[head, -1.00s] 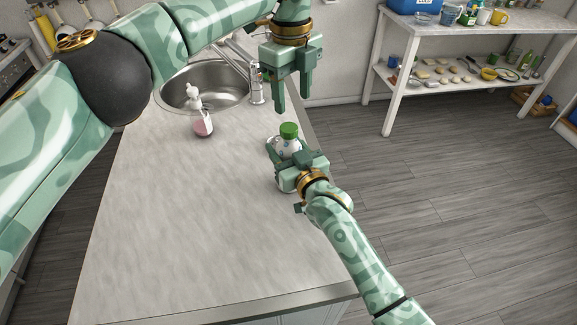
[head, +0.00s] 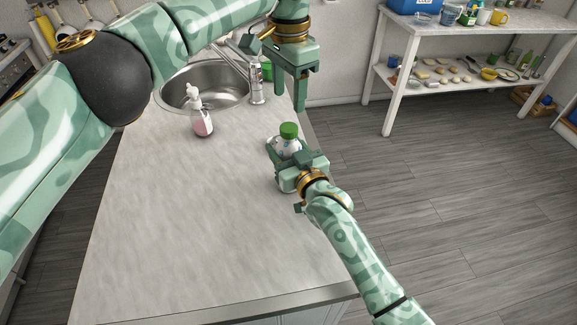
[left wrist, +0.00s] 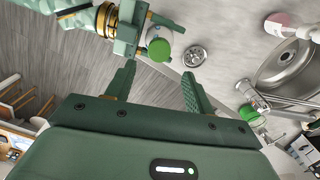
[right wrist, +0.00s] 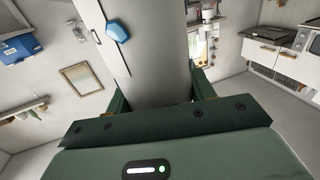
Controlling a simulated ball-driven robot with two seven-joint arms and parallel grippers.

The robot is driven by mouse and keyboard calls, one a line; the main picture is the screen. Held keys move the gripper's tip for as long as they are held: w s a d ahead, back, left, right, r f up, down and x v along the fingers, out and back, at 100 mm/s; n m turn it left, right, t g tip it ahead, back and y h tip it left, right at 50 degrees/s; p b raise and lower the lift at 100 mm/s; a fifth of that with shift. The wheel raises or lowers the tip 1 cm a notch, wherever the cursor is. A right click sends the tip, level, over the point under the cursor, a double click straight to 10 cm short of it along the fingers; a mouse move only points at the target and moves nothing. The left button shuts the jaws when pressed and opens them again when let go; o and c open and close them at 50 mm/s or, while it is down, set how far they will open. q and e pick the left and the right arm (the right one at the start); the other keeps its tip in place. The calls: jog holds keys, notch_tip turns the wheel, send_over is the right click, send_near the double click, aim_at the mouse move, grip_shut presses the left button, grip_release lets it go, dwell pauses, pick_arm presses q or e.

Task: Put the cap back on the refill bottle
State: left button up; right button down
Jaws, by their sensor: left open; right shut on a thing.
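The refill bottle (head: 289,146) is white with blue marks and a green cap (head: 289,130) on its top. I cannot tell whether the cap is tight. My right gripper (head: 285,160) is shut around the bottle's body above the counter's right side and hides its lower part. In the right wrist view the bottle (right wrist: 150,75) fills the space between the fingers. My left gripper (head: 290,95) is open and empty, above and behind the bottle. In the left wrist view the green cap (left wrist: 160,50) shows just beyond its fingers, apart from them.
A pink soap dispenser (head: 202,122) stands near the sink (head: 205,85). A round silver perforated piece (left wrist: 194,56) shows in the left wrist view. The near counter (head: 200,220) is clear.

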aim_at(289, 126)
pick_arm(q)
jog(key=shift+f, duration=4)
